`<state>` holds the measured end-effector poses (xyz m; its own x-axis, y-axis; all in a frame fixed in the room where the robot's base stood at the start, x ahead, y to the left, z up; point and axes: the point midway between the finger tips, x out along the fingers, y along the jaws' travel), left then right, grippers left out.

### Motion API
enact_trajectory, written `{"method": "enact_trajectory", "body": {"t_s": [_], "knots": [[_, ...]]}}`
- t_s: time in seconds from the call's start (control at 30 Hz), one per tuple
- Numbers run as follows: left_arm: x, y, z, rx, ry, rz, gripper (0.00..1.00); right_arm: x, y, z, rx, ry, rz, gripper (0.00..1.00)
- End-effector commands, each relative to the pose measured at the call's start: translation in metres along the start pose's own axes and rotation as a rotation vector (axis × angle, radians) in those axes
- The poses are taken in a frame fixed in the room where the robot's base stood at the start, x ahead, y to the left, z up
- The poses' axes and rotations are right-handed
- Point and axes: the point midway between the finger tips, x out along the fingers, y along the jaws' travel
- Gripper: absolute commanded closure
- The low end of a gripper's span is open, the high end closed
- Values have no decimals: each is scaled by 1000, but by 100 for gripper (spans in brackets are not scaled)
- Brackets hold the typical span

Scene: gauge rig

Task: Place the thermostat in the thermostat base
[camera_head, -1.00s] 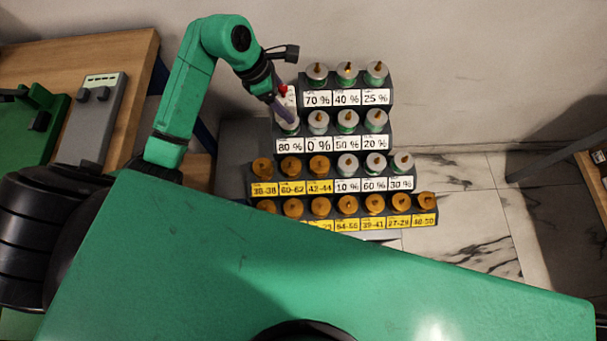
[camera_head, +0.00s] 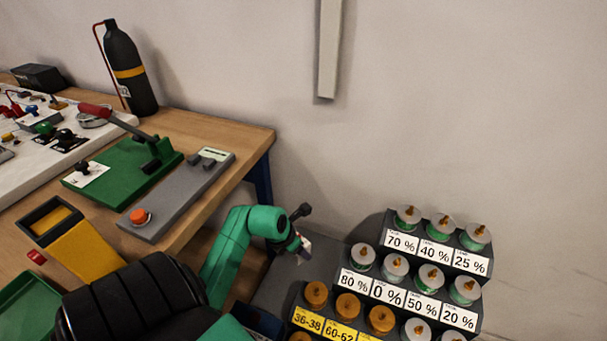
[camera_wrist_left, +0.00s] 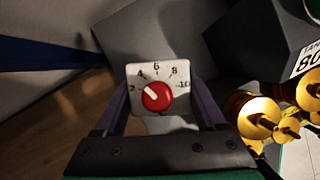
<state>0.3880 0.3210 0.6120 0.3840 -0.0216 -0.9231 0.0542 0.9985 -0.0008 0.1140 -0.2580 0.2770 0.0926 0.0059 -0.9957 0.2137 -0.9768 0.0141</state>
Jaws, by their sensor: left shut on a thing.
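The thermostat (camera_wrist_left: 157,92) is a white square plate with a red round knob and a number scale, seen face-on in the left wrist view. My left gripper (camera_wrist_left: 158,100) is shut on it, with a dark finger along each side. In the head view my left gripper (camera_head: 303,247) is just left of the stepped rack, and only a small pale part of the thermostat shows there. I cannot tell for sure which fixture on the wooden table is the thermostat base. My right gripper is not in view.
The stepped rack (camera_head: 380,262) holds several labelled knob-topped parts close to my left gripper. The wooden table (camera_head: 222,128) at left carries a grey panel (camera_head: 178,200), green lever fixture (camera_head: 122,172), white component board (camera_head: 60,140), yellow bin (camera_head: 85,250) and black bottle (camera_head: 130,70).

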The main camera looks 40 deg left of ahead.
Motion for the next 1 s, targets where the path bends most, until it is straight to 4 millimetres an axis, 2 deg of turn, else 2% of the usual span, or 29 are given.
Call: {"method": "enact_trajectory", "body": {"t_s": [0.03, 0.1, 0.2, 0.33, 0.5, 0.93, 0.97, 1.0], "knots": [[19, -2, -8, -5, 1, -5, 96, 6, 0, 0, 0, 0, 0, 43], [41, -2, -16, -4, 0, -5, 96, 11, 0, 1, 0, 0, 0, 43], [65, -1, -27, -2, 0, -3, 96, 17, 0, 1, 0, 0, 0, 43], [83, 0, -33, 0, -3, -1, 96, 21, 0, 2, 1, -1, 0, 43], [114, -1, -46, 0, -3, -2, 96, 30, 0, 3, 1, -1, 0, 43], [120, 0, -49, 4, -3, 1, 96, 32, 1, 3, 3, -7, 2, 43], [120, 0, -49, 4, -2, 0, 16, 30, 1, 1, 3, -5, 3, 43], [119, 0, -49, 3, -2, 0, 1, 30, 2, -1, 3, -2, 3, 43]]}}
